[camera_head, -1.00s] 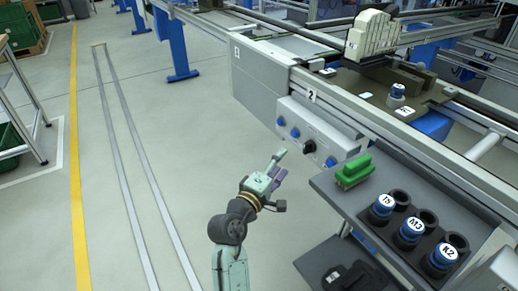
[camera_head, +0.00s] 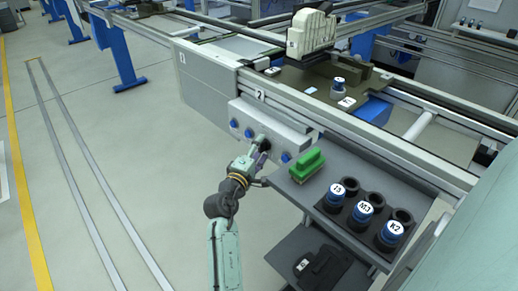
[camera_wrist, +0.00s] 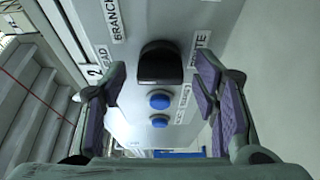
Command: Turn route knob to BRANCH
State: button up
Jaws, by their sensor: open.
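The black route knob (camera_wrist: 160,64) sits on the grey control panel (camera_wrist: 190,20) in the wrist view, with a BRANCH label (camera_wrist: 113,18) at its upper left and a ROUTE label (camera_wrist: 200,50) to its right. My gripper (camera_wrist: 160,88) is open, with one purple-padded finger on each side of the knob's line and nothing between the pads that I can see held. In the head view my gripper (camera_head: 258,158) is at the panel's front face and partly hides the knob (camera_head: 264,143). Whether a finger touches the knob cannot be told.
Blue buttons (camera_wrist: 159,100) sit beside the knob on the panel. A grey shelf (camera_head: 290,195) to the right carries a green block (camera_head: 308,164) and several blue-capped cylinders (camera_head: 336,195) in a black holder. The floor to the left is clear.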

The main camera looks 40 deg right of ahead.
jog(key=shift+c, duration=0.5)
jog(key=c, duration=1.1)
